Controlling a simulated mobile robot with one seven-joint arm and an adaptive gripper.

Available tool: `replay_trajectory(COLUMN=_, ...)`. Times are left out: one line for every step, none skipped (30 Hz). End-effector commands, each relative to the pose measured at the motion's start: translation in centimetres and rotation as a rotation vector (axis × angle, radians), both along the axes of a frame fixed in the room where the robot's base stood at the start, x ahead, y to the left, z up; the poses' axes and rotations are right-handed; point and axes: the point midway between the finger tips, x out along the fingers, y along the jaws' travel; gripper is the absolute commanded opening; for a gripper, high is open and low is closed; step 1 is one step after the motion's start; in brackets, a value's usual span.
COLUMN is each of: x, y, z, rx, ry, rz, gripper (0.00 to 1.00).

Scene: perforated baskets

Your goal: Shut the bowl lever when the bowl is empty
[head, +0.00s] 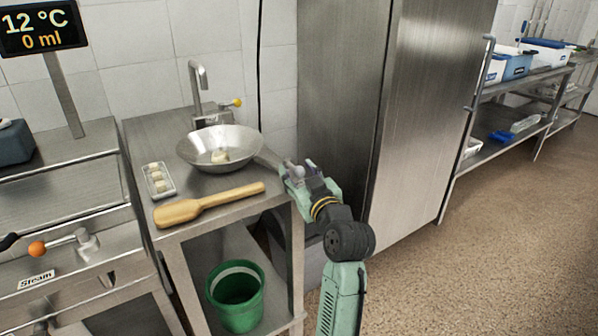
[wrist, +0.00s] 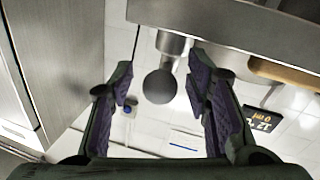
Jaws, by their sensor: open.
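The metal bowl (head: 192,150) stands on the steel table under a tap. A pale chunk (head: 221,156) lies inside it, so it is not empty. A grey arm (head: 267,158) runs from the bowl's right side toward my gripper (head: 297,172). My gripper is at the table's right edge, open. In the wrist view, a dark grey ball knob (wrist: 160,86) on a short stem shows between the open fingers of my gripper (wrist: 163,88). Whether the fingers touch it, and whether this is the bowl lever, I cannot tell.
A wooden paddle (head: 208,204) and a small tray (head: 168,190) of pale cubes lie on the table. The tap (head: 197,80) has a yellow-knobbed lever (head: 236,102). A display (head: 40,28) reads 12 °C, 0 ml. A green bucket (head: 235,310) stands below. A steel cabinet (head: 415,110) is behind my gripper.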

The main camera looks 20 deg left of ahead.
Motion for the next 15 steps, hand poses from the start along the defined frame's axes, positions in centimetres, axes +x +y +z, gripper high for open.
replay_trajectory(x=-0.01, y=0.00, z=0.00, rx=0.000, ry=0.000, rz=0.000, gripper=0.44)
replay_trajectory(x=-0.01, y=0.00, z=0.00, rx=0.000, ry=0.000, rz=0.000, gripper=0.44)
replay_trajectory(x=-0.01, y=0.00, z=0.00, rx=0.000, ry=0.000, rz=0.000, gripper=0.44)
replay_trajectory(x=-0.02, y=0.00, z=0.01, rx=0.000, ry=0.000, rz=0.000, gripper=0.42)
replay_trajectory(x=-0.02, y=0.00, z=0.01, rx=0.000, ry=0.000, rz=0.000, gripper=0.40)
replay_trajectory(x=-0.02, y=-0.01, z=0.01, rx=0.000, ry=0.000, rz=0.000, gripper=0.37)
replay_trajectory(x=-0.02, y=-0.02, z=0.01, rx=0.000, ry=0.000, rz=0.000, gripper=0.35)
replay_trajectory(x=-0.02, y=-0.02, z=0.01, rx=0.000, ry=0.000, rz=0.000, gripper=0.33)
replay_trajectory(x=-0.02, y=-0.02, z=0.01, rx=0.000, ry=0.000, rz=0.000, gripper=0.31)
replay_trajectory(x=-0.02, y=-0.02, z=0.01, rx=0.000, ry=0.000, rz=0.000, gripper=0.29)
replay_trajectory(x=-0.02, y=-0.02, z=0.01, rx=0.000, ry=0.000, rz=0.000, gripper=0.27)
replay_trajectory(x=-0.02, y=-0.02, z=0.01, rx=0.000, ry=0.000, rz=0.000, gripper=0.24)
replay_trajectory(x=-0.02, y=-0.02, z=0.01, rx=0.000, ry=0.000, rz=0.000, gripper=0.22)
replay_trajectory(x=-0.02, y=-0.02, z=0.01, rx=0.000, ry=0.000, rz=0.000, gripper=0.20)
replay_trajectory(x=-0.03, y=-0.02, z=0.01, rx=0.000, ry=0.000, rz=0.000, gripper=0.17)
